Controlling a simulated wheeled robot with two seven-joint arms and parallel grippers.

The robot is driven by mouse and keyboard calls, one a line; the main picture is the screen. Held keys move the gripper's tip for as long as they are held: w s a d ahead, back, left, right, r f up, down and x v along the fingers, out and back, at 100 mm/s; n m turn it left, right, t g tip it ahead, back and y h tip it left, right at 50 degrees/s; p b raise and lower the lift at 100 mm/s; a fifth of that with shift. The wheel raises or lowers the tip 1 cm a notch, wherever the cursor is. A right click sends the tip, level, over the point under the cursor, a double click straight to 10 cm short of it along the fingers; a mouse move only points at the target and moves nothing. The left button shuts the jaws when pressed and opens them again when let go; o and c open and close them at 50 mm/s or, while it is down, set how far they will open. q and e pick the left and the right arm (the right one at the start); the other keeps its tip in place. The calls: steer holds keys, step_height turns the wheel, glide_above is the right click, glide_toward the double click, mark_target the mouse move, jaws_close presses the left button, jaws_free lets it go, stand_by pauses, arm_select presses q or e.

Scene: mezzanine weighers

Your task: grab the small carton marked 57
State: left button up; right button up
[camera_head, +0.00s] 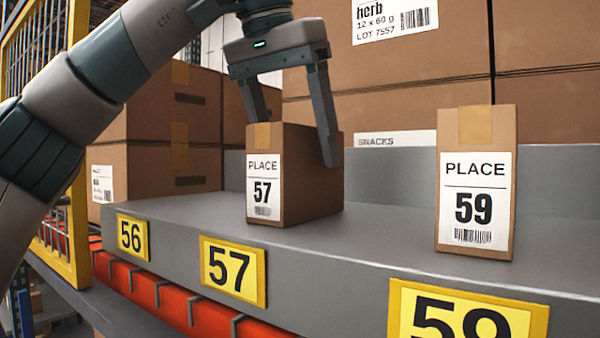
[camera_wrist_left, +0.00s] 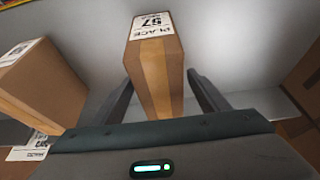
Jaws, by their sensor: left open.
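The small brown carton marked 57 (camera_head: 312,185) stands upright on the grey shelf (camera_head: 375,235), behind the yellow 57 plate (camera_head: 233,271). Its white label faces front. My left gripper (camera_head: 290,142) is open above it, its fingers pointing down. One finger hangs in front of the carton's right side, the other is at its left, partly hidden behind it. In the left wrist view the carton (camera_wrist_left: 157,80) lies between the two open fingers (camera_wrist_left: 160,100), with a gap visible on the right. My right gripper is in neither view.
A carton marked 59 (camera_head: 476,180) stands to the right on the same shelf. Large brown boxes (camera_head: 400,85) are stacked behind. A yellow 56 plate (camera_head: 132,236) and a yellow mesh guard (camera_head: 75,230) are at left. The shelf between the cartons is clear.

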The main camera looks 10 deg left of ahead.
mark_target(306, 179)
arm_select(q)
steer(key=shift+w+f, duration=0.1)
steer(key=shift+f, duration=0.05)
steer(key=p+x, duration=0.1)
steer(key=x, duration=0.3)
steer(key=shift+w+p, duration=0.3)
steer(key=shift+p, duration=0.1)
steer(key=shift+w+f, duration=0.1)
steer(key=shift+f, duration=0.2)
steer(key=shift+d, duration=0.15)
steer(key=shift+f, duration=0.25)
stand_by(0.4)
steer(key=c, duration=1.5)
